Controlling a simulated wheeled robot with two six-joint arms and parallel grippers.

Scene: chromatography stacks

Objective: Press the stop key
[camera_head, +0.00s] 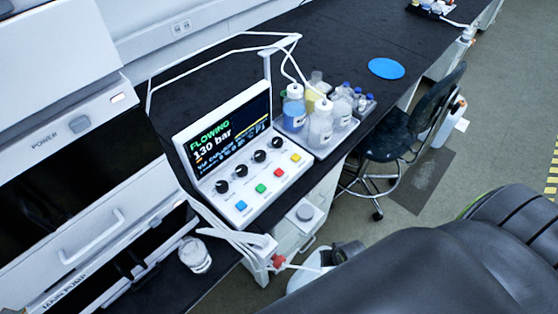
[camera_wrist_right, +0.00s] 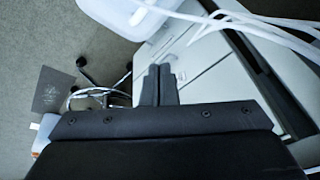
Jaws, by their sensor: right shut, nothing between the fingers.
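A white control box (camera_head: 222,200) with a tilted dark screen (camera_head: 228,131) stands at the front edge of the black bench in the head view. The screen reads "FLOWING" and "130 bar". Its lower panel has a row of black knobs and a row of coloured keys: blue (camera_head: 240,205), green (camera_head: 261,188), red (camera_head: 278,173) and yellow (camera_head: 295,157). I cannot read which is the stop key. My right gripper (camera_wrist_right: 160,72) is shut and empty in the right wrist view, over floor and cabinet fronts. No key shows there. My left gripper is not in view.
A tray of bottles (camera_head: 318,125) stands right of the box, with white tubing arching over it. White tubes and a red fitting (camera_head: 278,261) hang at the bench front. A dark chair (camera_head: 395,135) stands beside the bench. A blue disc (camera_head: 386,68) lies farther back.

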